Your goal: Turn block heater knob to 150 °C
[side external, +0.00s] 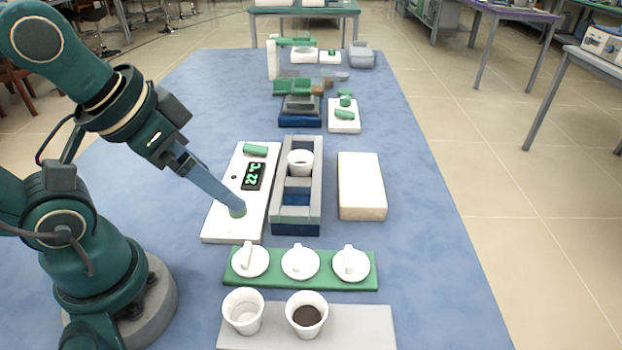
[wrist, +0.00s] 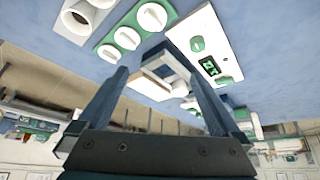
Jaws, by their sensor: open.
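The white control panel (side external: 222,222) carries a green knob (side external: 238,210) at its near end and a dark display (side external: 253,176) with green digits that seem to read 22 °C. In the wrist view the knob (wrist: 197,44) sits beyond my right finger, outside the gap between the fingers. My gripper (side external: 232,203) is open and empty, its fingers angled down over the panel. Its tips overlap the knob in the side view; I cannot tell whether they touch it. The grey and blue block heater (side external: 315,195) stands right of the panel with a white crucible (side external: 300,162) in it.
A white slab (side external: 361,185) lies right of the heater. Balances and other equipment (side external: 300,105) stand farther back. Blue table is clear on the right.

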